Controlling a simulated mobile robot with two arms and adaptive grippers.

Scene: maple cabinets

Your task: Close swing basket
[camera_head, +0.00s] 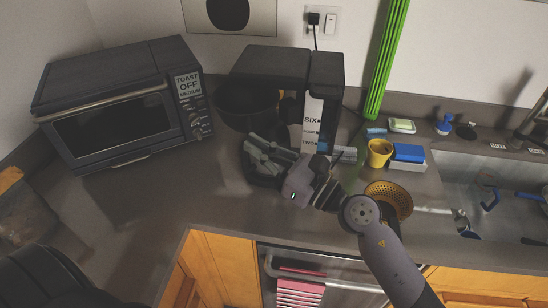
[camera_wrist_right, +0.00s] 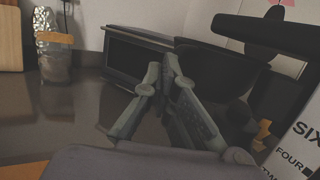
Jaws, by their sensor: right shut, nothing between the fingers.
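The coffee maker (camera_head: 325,78) is a black box with a white number label, standing against the back wall. Its swing basket (camera_head: 246,106) is a black round bowl sticking out to the left of the body, so it is swung open. In the right wrist view the basket (camera_wrist_right: 228,70) hangs just behind and to the right of the fingers. My right gripper (camera_head: 252,146) is shut and empty, in front of and below the basket; its fingertips show together in the wrist view (camera_wrist_right: 170,72). Whether it touches the basket is unclear. My left gripper is out of view.
A toaster oven (camera_head: 115,110) stands on the left of the counter.

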